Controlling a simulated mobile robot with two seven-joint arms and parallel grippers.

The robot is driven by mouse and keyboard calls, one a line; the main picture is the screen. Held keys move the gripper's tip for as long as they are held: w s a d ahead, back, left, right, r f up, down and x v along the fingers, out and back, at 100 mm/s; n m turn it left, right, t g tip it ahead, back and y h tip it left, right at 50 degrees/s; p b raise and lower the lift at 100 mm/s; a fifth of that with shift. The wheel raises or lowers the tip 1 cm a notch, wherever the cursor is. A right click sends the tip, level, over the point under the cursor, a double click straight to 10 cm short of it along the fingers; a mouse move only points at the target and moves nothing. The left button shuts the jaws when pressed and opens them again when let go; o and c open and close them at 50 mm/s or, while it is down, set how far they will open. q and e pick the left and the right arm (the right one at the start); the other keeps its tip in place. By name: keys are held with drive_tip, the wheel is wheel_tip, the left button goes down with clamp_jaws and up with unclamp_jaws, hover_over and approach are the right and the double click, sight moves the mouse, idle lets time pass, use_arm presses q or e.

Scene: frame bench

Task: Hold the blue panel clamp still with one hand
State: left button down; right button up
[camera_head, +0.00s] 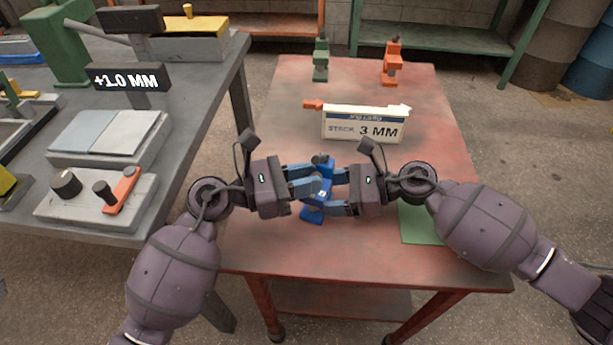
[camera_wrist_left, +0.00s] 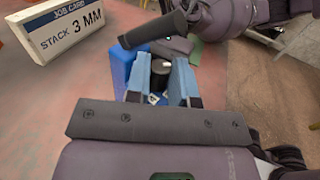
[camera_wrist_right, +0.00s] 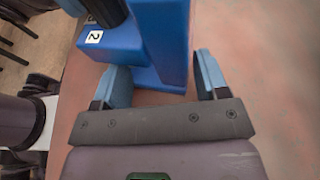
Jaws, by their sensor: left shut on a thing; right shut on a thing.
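The blue panel clamp (camera_head: 313,214) stands on the red table, between my two grippers and partly hidden by their fingers. My left gripper (camera_head: 317,180) reaches it from the left. In the left wrist view its fingers (camera_wrist_left: 158,80) close around a dark round part beside the blue body (camera_wrist_left: 122,64). My right gripper (camera_head: 332,192) reaches it from the right. In the right wrist view its fingers (camera_wrist_right: 163,75) lie on either side of the blue body (camera_wrist_right: 165,35), which bears a white label reading 2. The exact finger contact is hard to see.
A job card (camera_head: 364,124) reading STACK 3 MM stands behind the clamp. A green clamp (camera_head: 320,62) and an orange clamp (camera_head: 392,64) stand at the table's far edge. A green mat (camera_head: 420,226) lies partly under my right arm. A grey bench (camera_head: 190,135) stands left.

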use_arm(q)
drive_tip(key=c, duration=1.3)
unclamp_jaws()
drive_tip(key=shift+s+d+f, duration=0.1)
drive_tip(key=shift+f, duration=0.15)
drive_tip(key=shift+o, duration=0.2)
drive_tip(key=shift+n+t+y, duration=0.5)
drive_tip(key=shift+n+t, duration=0.2)
drive_tip(key=shift+t, duration=0.3)
drive_tip(key=shift+s+a, duration=0.15)
drive_tip(key=shift+a, duration=0.05)
drive_tip(key=s+v, duration=0.1)
drive_tip(key=v, duration=0.6)
drive_tip(key=s+f+n+t, duration=0.3)
drive_tip(key=s+n+t, duration=0.3)
drive_tip(key=s+n, duration=0.85)
drive_tip(key=a+f+n+y, duration=0.6)
drive_tip(key=a+n+y, duration=0.1)
drive_tip(key=n, duration=0.6)
drive_tip(key=w+a+f+n+y, duration=0.1)
drive_tip(key=a+f+n+y, duration=0.6)
drive_tip(key=n, duration=0.7)
drive_tip(key=shift+w+f+y, duration=0.3)
drive_tip(key=shift+w+y, duration=0.05)
drive_tip(key=shift+y, duration=0.05)
